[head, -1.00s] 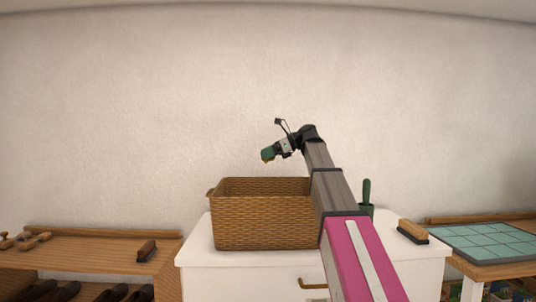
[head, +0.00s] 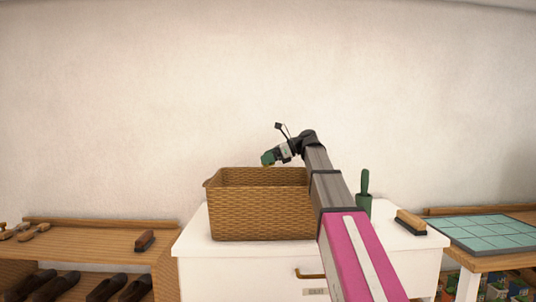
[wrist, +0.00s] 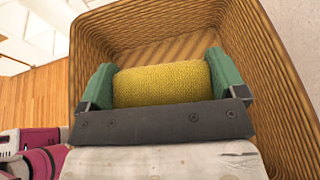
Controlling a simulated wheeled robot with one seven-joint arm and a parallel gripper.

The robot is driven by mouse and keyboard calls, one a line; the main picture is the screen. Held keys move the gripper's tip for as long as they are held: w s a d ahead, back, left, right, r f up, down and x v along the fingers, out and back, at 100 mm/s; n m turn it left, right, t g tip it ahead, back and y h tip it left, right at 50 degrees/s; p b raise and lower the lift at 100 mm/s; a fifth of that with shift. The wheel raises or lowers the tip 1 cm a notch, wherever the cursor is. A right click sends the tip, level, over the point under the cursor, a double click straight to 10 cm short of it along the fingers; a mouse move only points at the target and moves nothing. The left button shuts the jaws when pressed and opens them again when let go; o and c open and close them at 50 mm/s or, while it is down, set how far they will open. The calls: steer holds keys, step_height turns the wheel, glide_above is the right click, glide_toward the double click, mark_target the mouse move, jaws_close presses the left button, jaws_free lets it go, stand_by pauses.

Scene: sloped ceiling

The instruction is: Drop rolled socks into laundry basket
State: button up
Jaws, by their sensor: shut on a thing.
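The rolled socks (wrist: 161,84) are a yellow knitted roll. My gripper (wrist: 162,80) is shut on them, with one green finger at each end of the roll in the wrist view. The laundry basket (head: 260,213) is brown wicker and stands on a white cabinet. In the head view my gripper (head: 268,159) is above the basket's rim, and the socks are too small to make out clearly there. In the wrist view the open basket (wrist: 265,60) lies below and around the held socks. Its visible floor is bare; part is hidden behind the gripper.
A shoe rack (head: 90,243) stands left. A table with a teal gridded mat (head: 490,234) stands right.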

steer(key=o, duration=0.6)
steer(key=shift+v, duration=5.4)
